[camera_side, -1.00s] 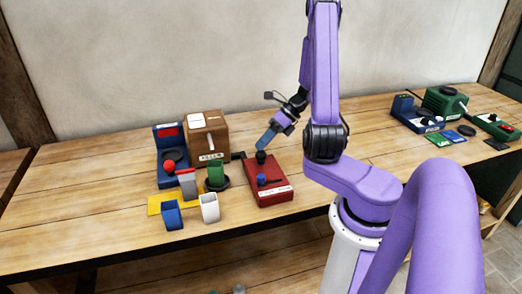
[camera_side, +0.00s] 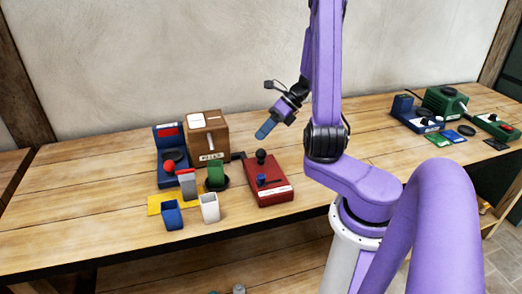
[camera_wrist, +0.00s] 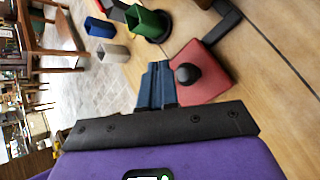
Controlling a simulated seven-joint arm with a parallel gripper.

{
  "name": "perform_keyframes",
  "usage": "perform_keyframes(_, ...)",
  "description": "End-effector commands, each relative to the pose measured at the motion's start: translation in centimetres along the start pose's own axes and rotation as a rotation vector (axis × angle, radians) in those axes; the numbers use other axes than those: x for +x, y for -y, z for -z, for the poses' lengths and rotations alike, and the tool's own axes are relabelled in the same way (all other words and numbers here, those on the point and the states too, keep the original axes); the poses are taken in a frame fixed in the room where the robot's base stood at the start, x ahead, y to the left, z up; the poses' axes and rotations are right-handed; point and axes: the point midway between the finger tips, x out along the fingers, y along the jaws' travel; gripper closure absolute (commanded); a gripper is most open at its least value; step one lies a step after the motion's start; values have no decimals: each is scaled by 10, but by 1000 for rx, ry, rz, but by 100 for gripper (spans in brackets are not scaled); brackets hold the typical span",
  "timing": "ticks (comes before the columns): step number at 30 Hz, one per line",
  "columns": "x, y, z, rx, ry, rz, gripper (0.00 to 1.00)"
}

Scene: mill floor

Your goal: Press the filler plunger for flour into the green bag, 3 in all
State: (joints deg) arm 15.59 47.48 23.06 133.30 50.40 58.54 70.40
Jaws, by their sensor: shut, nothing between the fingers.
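The brown filler box (camera_side: 208,135) with a "FILLER" label stands at the back of the bench. The green bag (camera_side: 216,174) stands upright on a dark round pad in front of it; it also shows in the wrist view (camera_wrist: 148,22). The black knob (camera_wrist: 188,74) shows right of my fingers in the wrist view.
A blue bag (camera_side: 172,215) and a white bag (camera_side: 209,208) stand near the front. A blue device (camera_side: 170,170) with a red knob (camera_side: 169,167) is left of the filler. Green machinery (camera_side: 445,101) stands far right. The bench between is mostly clear.

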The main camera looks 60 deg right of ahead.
Motion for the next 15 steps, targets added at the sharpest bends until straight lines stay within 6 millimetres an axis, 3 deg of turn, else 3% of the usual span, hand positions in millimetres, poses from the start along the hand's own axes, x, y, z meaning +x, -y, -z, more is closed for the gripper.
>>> perform_keyframes(15, -22, -16, -16, 1, 0, 1, 100)
